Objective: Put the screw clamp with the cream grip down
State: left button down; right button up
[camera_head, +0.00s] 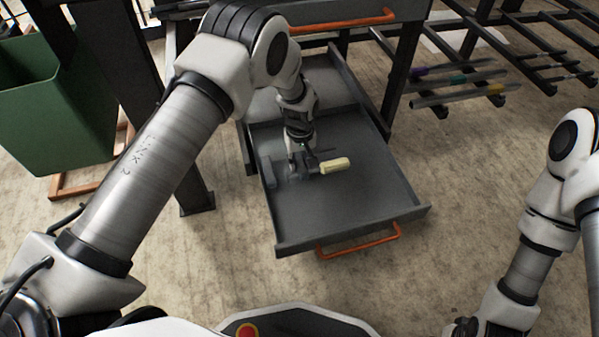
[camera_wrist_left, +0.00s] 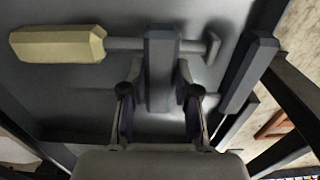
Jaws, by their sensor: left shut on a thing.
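The screw clamp (camera_wrist_left: 160,62) has a cream grip (camera_head: 335,165), a grey screw rod and a dark grey body. It is in or just over the open grey drawer (camera_head: 350,205); I cannot tell whether it touches the floor of it. My left gripper (camera_head: 303,163) reaches down into the drawer and is shut on the clamp's grey body. In the left wrist view its fingers (camera_wrist_left: 160,98) lie on either side of that body, with the cream grip pointing left. My right gripper (camera_head: 468,328) is at the bottom edge, mostly cut off.
A grey bar (camera_wrist_left: 248,75) lies beside the clamp, near the drawer's left side. The drawer has an orange handle (camera_head: 358,241) in front; its front right floor is bare. A green bin (camera_head: 40,100) stands left. A dark rack (camera_head: 520,60) with several rods stands right.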

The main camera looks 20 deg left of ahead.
aim_at(299, 163)
pick_arm(q)
notch_tip(299, 163, down, 3)
jog(key=shift+s+f+b, duration=0.1)
jog(key=shift+f+b, duration=0.1)
jog(key=shift+b, duration=0.4)
jog(key=shift+r, duration=0.25)
jog(key=c, duration=0.8)
grip_release()
jog(key=shift+f, duration=0.15)
jog(key=shift+c, duration=0.2)
pick_arm(e)
notch_tip(299, 163, down, 2)
jog(key=shift+f, duration=0.1)
pick_arm(q)
notch_tip(299, 163, up, 8)
jog(key=p, duration=0.4)
jog(key=shift+f, duration=0.15)
pick_arm(e)
notch_tip(299, 163, up, 4)
jog(key=shift+r, duration=0.1)
